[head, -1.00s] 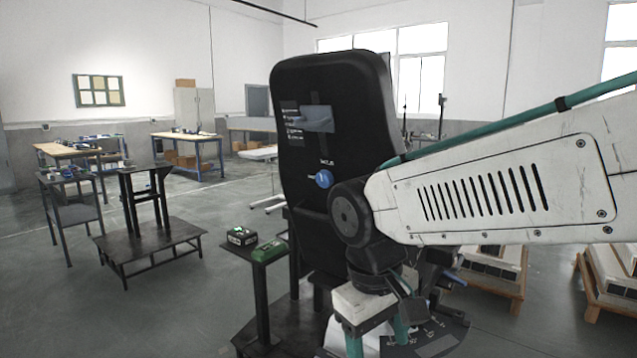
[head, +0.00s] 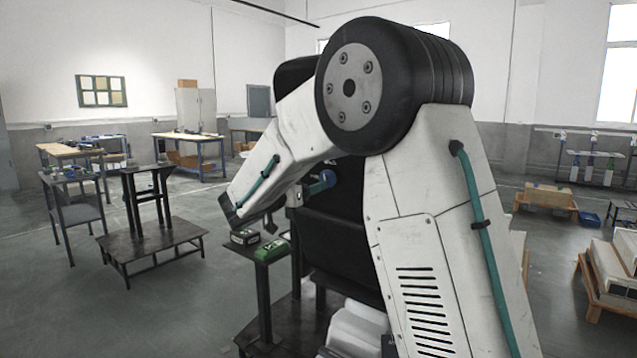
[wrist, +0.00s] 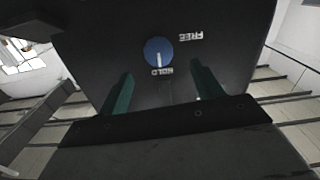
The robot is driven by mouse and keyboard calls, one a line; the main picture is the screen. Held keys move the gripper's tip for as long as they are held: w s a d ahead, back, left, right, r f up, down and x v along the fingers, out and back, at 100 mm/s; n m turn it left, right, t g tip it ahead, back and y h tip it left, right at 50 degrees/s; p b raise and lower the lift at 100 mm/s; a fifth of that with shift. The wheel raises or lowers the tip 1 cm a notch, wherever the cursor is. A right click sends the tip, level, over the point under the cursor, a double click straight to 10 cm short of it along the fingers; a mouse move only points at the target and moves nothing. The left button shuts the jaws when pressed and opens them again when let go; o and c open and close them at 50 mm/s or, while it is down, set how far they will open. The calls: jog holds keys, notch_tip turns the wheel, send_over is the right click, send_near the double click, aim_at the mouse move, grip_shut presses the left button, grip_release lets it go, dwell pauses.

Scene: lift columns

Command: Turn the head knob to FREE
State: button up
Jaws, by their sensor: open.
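The blue round head knob (head: 322,182) is on the front of the tall black head unit (head: 345,238). In the wrist view the knob (wrist: 158,52) shows with a white pointer line directed at the HOLD label (wrist: 161,72). The FREE label (wrist: 182,36) is up and to the right of the knob; both labels appear inverted. My gripper (wrist: 162,70) is open, with one green finger to each side of the knob in the picture. No contact with the knob shows. In the head view my arm hides the unit's screen and upper face, and the fingers are not clear.
A small stand (head: 264,290) with a green box (head: 271,250) and a dark box (head: 244,237) is close below my wrist. A low black platform table (head: 152,246) is at left. Pallets with boxes (head: 612,268) are at right. Floor at front left is clear.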

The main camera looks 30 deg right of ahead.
aim_at(325, 180)
jog(key=shift+m, duration=0.4)
jog(key=x, duration=0.7)
jog(key=shift+d+f, duration=0.1)
jog(key=shift+d, duration=0.35)
